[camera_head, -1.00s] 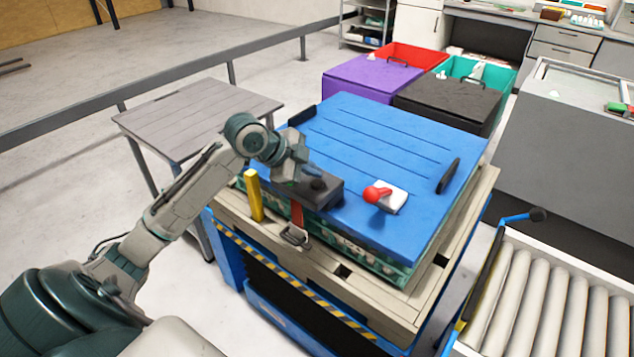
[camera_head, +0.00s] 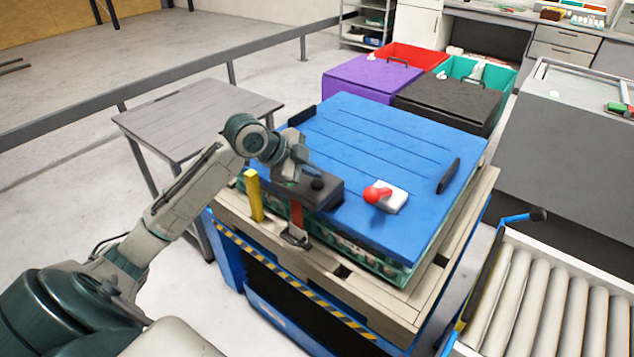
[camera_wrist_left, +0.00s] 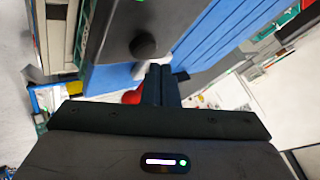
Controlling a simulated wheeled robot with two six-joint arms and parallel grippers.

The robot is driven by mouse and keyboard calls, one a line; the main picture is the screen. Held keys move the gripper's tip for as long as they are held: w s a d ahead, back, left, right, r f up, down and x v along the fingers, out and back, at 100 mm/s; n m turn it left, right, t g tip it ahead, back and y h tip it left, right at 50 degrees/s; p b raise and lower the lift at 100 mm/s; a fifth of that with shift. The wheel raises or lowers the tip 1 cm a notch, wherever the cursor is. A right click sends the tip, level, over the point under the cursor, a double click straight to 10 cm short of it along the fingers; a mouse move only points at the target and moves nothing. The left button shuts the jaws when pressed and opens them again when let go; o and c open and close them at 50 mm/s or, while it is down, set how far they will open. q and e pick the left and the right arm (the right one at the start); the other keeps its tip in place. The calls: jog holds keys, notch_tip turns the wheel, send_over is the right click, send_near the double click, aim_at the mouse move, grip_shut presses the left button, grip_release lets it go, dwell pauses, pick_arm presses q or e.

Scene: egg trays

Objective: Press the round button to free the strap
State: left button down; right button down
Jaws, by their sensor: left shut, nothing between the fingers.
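A dark box (camera_head: 330,193) sits at the near left edge of the blue lid (camera_head: 375,135), with a round dark button (camera_head: 317,184) on top. In the left wrist view the button (camera_wrist_left: 143,45) stands beside my fingertips, with a visible gap in the picture. A red strap (camera_head: 297,214) runs down from the box to a metal buckle (camera_head: 296,237) at the stack's front edge. My left gripper (camera_head: 314,170) is shut and empty, just above the box near the button. Its closed fingers (camera_wrist_left: 160,83) also show in the left wrist view. My right gripper is not in view.
A red-knobbed lever on a white plate (camera_head: 393,203) stands on the lid, right of the box. A yellow post (camera_head: 254,196) rises left of the strap. A black handle (camera_head: 448,176) is at the lid's right. A roller conveyor (camera_head: 545,295) lies at right.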

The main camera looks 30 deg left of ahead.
pick_arm(q)
jog(key=shift+f, duration=0.1)
dwell(0.4)
jog(key=shift+f, duration=0.3)
jog(key=shift+f, duration=0.4)
dwell(0.5)
jog(key=shift+f, duration=0.2)
dwell(0.3)
jog(key=shift+r+p, duration=0.9)
jog(key=shift+r, duration=0.15)
